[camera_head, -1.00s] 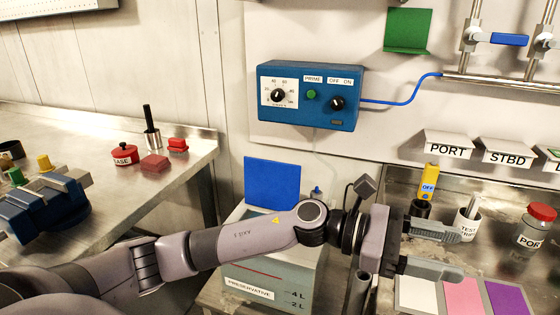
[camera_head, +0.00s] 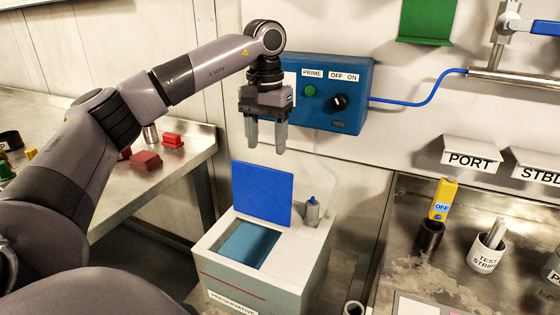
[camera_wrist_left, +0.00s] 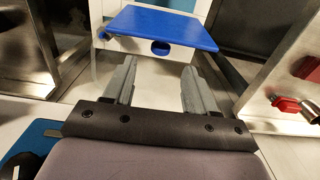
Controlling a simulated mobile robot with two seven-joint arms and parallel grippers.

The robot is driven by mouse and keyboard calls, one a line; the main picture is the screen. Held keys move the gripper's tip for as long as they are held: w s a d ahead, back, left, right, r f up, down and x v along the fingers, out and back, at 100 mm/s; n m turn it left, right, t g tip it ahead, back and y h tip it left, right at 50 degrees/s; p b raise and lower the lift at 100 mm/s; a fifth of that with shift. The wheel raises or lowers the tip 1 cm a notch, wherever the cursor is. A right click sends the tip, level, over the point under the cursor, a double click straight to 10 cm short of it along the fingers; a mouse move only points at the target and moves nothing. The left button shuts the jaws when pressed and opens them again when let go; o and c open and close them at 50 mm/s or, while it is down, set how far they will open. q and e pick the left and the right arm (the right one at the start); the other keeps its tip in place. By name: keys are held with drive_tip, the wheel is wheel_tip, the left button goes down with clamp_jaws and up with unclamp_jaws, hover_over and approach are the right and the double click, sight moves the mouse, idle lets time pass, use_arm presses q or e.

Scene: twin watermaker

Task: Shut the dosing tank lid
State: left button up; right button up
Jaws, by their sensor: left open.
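The dosing tank (camera_head: 255,285) is a white box with a preservative label, standing low between the two benches. Its blue lid (camera_head: 262,192) stands upright at the back of the opening, so the tank is open and blue liquid (camera_head: 248,243) shows inside. My left gripper (camera_head: 266,150) points down, open and empty, above and apart from the lid. My right gripper is not in view.
A blue dosing pump box (camera_head: 335,95) hangs on the wall just behind my left gripper. A small grey bottle (camera_head: 312,211) stands on the tank top, right of the lid. Steel benches flank the tank; the right one holds a black cup (camera_head: 430,236) and a test strip pot (camera_head: 487,252).

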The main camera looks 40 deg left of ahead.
sight(264, 190)
use_arm(q)
drive_tip(key=shift+s+f, duration=0.2)
drive_tip(key=shift+f, duration=3.25)
clamp_jaws()
